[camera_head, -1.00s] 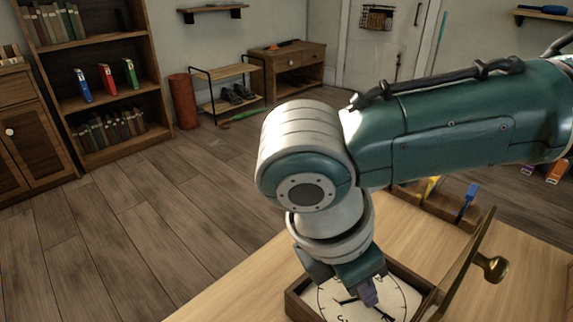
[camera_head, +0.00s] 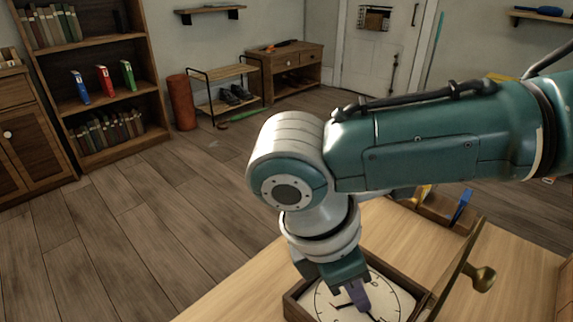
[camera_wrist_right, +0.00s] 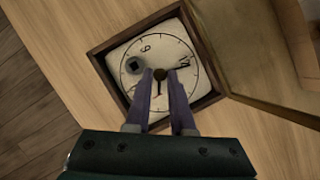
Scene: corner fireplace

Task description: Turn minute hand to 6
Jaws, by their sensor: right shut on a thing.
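The clock lies face up in a square wooden case, its pale round face (camera_head: 391,290) carrying dark marks and dark hands. The face also shows in the right wrist view (camera_wrist_right: 165,50), with a dark square piece (camera_wrist_right: 133,65) left of centre. My right gripper (camera_head: 361,304) reaches down onto the face from above. In the wrist view its two purple fingers (camera_wrist_right: 160,76) are at the face's middle, with a dark piece between their tips. It is shut on the minute hand, which the fingers mostly hide. My left gripper is out of view.
The clock's hinged door (camera_head: 455,268) stands open at the right, with a brass knob (camera_head: 483,278). The wooden table (camera_head: 245,290) is bare to the left of the case. A wooden holder (camera_head: 440,209) with coloured items stands behind. A bookshelf (camera_head: 100,105) is far left.

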